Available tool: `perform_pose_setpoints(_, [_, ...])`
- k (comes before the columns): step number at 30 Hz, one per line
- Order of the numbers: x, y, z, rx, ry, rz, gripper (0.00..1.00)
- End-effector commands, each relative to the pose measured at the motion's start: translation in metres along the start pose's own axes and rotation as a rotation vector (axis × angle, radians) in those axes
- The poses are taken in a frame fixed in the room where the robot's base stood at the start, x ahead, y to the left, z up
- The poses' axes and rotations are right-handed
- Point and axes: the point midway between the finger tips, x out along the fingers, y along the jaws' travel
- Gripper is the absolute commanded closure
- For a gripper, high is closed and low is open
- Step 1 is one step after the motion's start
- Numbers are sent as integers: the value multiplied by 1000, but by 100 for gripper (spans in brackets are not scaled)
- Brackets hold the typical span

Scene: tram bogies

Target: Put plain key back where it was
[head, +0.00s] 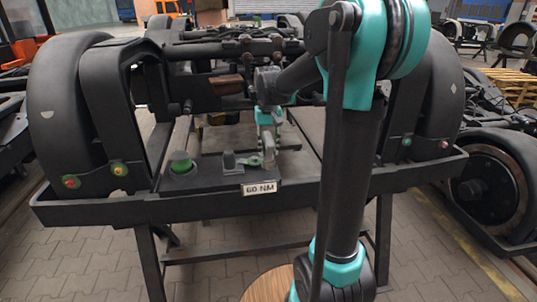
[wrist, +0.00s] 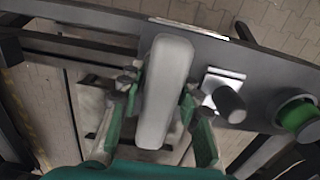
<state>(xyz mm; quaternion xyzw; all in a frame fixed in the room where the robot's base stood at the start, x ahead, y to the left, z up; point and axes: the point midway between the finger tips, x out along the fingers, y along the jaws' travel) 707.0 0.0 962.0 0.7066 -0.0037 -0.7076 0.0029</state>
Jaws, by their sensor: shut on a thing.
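The plain key appears as a long grey bar (wrist: 166,88) in the wrist view, running between the two green fingers of my gripper (wrist: 158,118). In the head view my gripper (head: 267,118) points down over the right part of a dark tool plate (head: 205,181), and a grey piece of the key (head: 268,149) shows below it. My gripper is shut on the key. The key's lower end is hidden, and I cannot tell whether it touches the plate. A "60 NM" label (head: 259,188) is on the plate's front edge.
Left of the key stand a dark knob (head: 229,160) on a pale square and a green-topped round piece (head: 181,163). Bogie frame bars (head: 225,48) lie close behind my gripper. Black wheels (head: 72,100) flank the stand. Paved floor lies in front.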

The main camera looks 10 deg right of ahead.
Motion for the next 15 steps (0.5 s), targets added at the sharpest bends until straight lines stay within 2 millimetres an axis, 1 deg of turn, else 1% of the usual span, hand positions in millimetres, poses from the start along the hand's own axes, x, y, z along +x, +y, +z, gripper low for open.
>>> perform_pose_setpoints(1, [8, 0, 0, 0, 0, 0, 100])
perform_pose_setpoints(3, [16, 0, 0, 0, 0, 0, 100])
perform_pose_setpoints(6, [24, 0, 0, 0, 0, 0, 100])
perform_pose_setpoints(15, [26, 0, 0, 0, 0, 0, 100])
